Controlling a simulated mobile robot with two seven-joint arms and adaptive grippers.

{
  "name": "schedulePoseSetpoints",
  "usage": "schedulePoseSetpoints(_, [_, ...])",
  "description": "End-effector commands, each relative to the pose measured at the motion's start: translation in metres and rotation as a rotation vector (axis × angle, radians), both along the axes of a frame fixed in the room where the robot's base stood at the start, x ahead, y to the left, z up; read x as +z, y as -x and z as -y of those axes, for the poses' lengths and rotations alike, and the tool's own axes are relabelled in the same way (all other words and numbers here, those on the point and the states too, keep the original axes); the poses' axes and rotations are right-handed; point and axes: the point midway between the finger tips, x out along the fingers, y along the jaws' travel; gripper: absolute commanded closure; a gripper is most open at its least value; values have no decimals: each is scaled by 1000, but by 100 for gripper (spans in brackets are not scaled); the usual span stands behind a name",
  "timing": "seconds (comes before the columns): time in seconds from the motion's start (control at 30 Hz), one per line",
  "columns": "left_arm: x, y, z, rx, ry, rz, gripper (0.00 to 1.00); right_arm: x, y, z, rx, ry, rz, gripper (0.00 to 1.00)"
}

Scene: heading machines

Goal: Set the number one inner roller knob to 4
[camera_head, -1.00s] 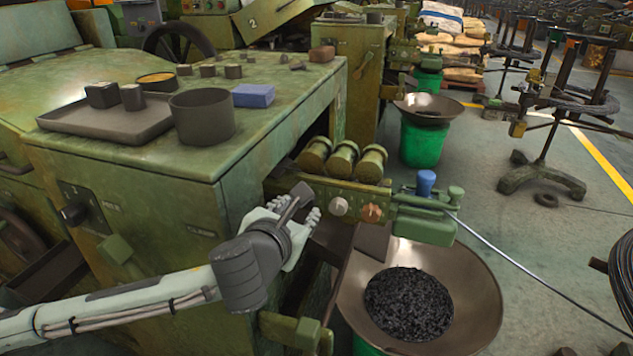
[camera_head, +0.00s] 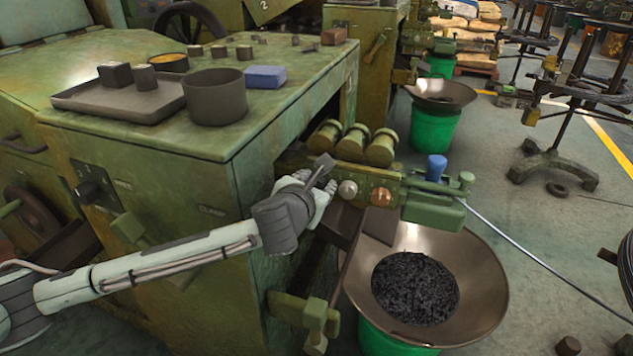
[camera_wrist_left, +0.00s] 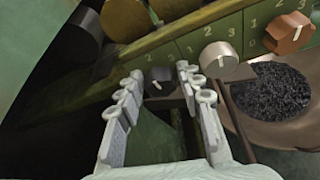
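The roller feed unit's panel carries a row of knobs with white numbers. In the left wrist view a dark knob (camera_wrist_left: 160,76) with a white pointer mark is at the left of the row. A silver knob (camera_wrist_left: 217,60) and a copper-coloured knob (camera_wrist_left: 288,34) follow to the right. The silver knob (camera_head: 347,190) and copper knob (camera_head: 381,196) also show in the head view, where the dark knob is hidden by my gripper. My left gripper (camera_wrist_left: 160,72) is open, its fingertips spread on either side of the dark knob; I cannot tell whether they touch it. My right gripper is out of view.
Brass-coloured rollers (camera_head: 352,143) sit above the panel. A wide pan (camera_head: 480,280) of dark pieces is below right. The green machine cabinet (camera_head: 215,200) stands beside my arm, with a tray (camera_head: 75,104), a pot (camera_head: 215,97) and a blue block (camera_head: 266,76) on top.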

Motion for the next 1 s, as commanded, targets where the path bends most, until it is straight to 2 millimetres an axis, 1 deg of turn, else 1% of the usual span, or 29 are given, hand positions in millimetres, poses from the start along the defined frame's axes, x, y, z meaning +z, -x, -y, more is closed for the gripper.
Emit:
schedulePoseSetpoints(0.03, [0,0,0,0,0,0,72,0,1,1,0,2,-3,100])
schedulePoseSetpoints(0.2, [0,0,0,0,0,0,93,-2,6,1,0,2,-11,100])
schedulePoseSetpoints(0.27, [0,0,0,0,0,0,100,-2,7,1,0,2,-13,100])
schedulePoseSetpoints(0.57, [0,0,1,0,-45,16,100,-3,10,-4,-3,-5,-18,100])
schedulePoseSetpoints(0.77, [0,0,2,0,-154,52,100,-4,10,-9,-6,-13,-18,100])
schedulePoseSetpoints(1.0, [0,1,3,-1,-329,109,100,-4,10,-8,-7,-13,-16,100])
